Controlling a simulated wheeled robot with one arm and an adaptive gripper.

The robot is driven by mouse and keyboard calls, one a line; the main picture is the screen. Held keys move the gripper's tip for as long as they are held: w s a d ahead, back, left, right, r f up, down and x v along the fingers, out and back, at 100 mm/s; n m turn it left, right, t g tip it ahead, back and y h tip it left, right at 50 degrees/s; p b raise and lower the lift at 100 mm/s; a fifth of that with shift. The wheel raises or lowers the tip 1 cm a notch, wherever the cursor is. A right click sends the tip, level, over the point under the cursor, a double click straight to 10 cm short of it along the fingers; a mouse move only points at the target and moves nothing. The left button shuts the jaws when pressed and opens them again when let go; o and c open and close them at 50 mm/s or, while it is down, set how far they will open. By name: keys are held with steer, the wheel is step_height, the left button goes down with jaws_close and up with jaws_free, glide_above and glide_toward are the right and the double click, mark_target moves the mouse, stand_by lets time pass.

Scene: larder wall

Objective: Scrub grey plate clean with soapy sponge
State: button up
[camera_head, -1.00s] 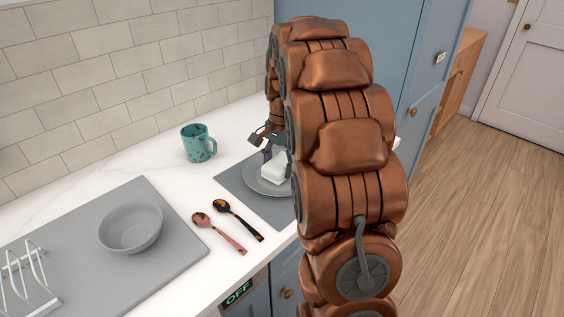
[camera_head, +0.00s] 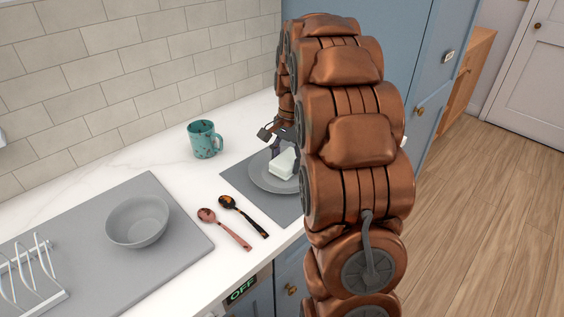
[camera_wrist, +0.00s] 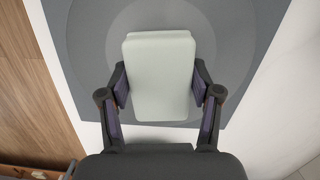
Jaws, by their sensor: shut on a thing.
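The grey plate (camera_head: 262,179) lies on a darker grey mat (camera_head: 236,181) on the white counter, partly hidden by my arm in the head view. The pale, block-shaped sponge (camera_head: 282,163) is over the plate. My gripper (camera_head: 284,141) is above it, mostly hidden behind my arm. In the wrist view, my gripper (camera_wrist: 160,84) is shut on the sponge (camera_wrist: 160,70), one finger at each side. The plate (camera_wrist: 205,40) shows behind the sponge there. I cannot tell whether the sponge touches the plate. No suds can be made out.
A teal mug (camera_head: 204,141) stands by the tiled wall. Two spoons (camera_head: 224,229) (camera_head: 243,215) lie left of the mat. A grey bowl (camera_head: 137,222) sits on a grey board (camera_head: 95,246) with a white rack (camera_head: 33,275). Blue cabinets (camera_head: 425,60) stand at right.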

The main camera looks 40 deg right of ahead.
mark_target(286, 159)
steer(key=shift+d, duration=0.25)
steer(key=shift+r+p, duration=1)
steer(key=shift+r, duration=2)
steer(key=shift+r+p, duration=0.55)
steer(key=shift+r, duration=0.95)
